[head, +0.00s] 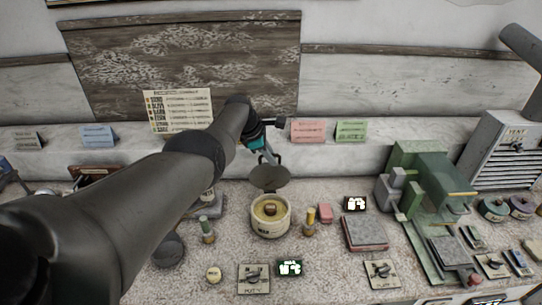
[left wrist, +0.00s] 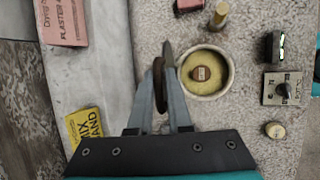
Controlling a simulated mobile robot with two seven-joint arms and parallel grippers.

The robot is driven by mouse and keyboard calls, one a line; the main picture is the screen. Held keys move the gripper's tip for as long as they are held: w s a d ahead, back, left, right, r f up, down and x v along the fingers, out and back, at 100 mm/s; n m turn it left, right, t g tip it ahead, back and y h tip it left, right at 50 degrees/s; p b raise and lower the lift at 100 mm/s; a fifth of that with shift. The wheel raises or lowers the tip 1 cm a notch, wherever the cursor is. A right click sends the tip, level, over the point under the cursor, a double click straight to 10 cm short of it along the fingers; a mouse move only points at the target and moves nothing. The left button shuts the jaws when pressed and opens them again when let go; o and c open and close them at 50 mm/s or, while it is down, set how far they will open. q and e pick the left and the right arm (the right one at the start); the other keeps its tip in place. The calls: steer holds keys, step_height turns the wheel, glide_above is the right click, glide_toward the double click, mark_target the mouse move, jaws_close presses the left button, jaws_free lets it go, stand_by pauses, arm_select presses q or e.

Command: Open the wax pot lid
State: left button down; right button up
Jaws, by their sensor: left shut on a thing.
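The wax pot (head: 270,219) is a cream round pot on the worktop, and its top is uncovered. Yellow wax with a small brown labelled piece shows inside; the pot also shows in the left wrist view (left wrist: 207,93). The dark round lid (head: 268,178) stands tilted up at the pot's back edge. My left gripper (head: 270,158) reaches in from behind the pot and is shut on the lid. In the left wrist view the lid (left wrist: 158,78) shows nearly edge-on between the fingers (left wrist: 160,90). My right gripper is not in view.
A knob plate (head: 254,279) and a lit green display (head: 289,268) lie in front of the pot. A small brass-topped bottle (head: 309,222) stands to its right, and a green machine (head: 430,190) further right. Cards, including a pink one (head: 308,130), stand on the ledge behind.

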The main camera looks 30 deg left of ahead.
arm_select(q)
steer(key=shift+a+r, duration=0.1)
steer(key=shift+a, duration=0.1)
steer(key=c, duration=0.9)
jaws_free()
steer(key=shift+w, duration=0.1)
steer(key=shift+d, duration=0.1)
steer(key=p+v, duration=0.5)
steer(key=v, duration=1)
steer(key=shift+r+p, duration=0.1)
steer(key=shift+p, duration=0.25)
